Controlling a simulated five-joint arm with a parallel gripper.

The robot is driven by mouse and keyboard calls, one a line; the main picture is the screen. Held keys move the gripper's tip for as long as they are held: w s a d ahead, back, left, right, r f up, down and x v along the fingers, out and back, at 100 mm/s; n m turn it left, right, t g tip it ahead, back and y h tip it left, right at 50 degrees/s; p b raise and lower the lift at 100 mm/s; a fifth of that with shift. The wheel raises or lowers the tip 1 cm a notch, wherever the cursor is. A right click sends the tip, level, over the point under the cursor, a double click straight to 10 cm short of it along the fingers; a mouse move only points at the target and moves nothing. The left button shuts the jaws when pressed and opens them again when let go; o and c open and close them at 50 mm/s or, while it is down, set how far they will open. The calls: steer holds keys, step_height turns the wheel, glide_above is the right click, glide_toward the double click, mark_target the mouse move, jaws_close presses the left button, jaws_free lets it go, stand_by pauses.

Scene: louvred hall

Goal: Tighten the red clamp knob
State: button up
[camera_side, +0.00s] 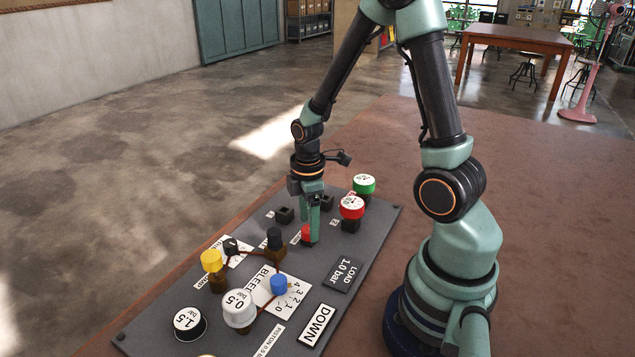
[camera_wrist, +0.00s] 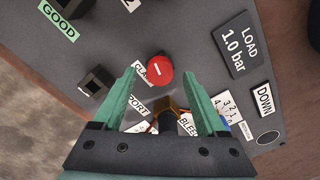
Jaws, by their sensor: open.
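The red clamp knob (camera_side: 306,234) stands on the dark grey panel (camera_side: 168,278), partly hidden behind a finger in the side view. In the wrist view my gripper (camera_wrist: 160,77) is open, one fingertip left and one right of the knob. A gap shows on both sides. I cannot tell how far down the knob the fingertips reach.
A black-capped knob (camera_side: 274,238) stands close by toward the "BLEED" label. White-topped red (camera_side: 351,208) and green (camera_side: 364,184) weights stand on the far side. Yellow (camera_side: 211,261), blue (camera_side: 279,285) and white (camera_side: 238,310) pieces stand nearer the front. Empty-looking black blocks (camera_side: 285,215) sit behind.

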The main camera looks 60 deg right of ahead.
steer(key=shift+f, duration=0.6)
steer(key=shift+c, duration=0.3)
jaws_close()
steer(key=shift+m, duration=0.3)
steer(key=m, duration=0.3)
steer(key=shift+m, duration=0.4)
steer(key=m, duration=0.3)
steer(key=shift+m, duration=0.3)
steer(key=m, duration=0.6)
steer(key=shift+m, duration=0.4)
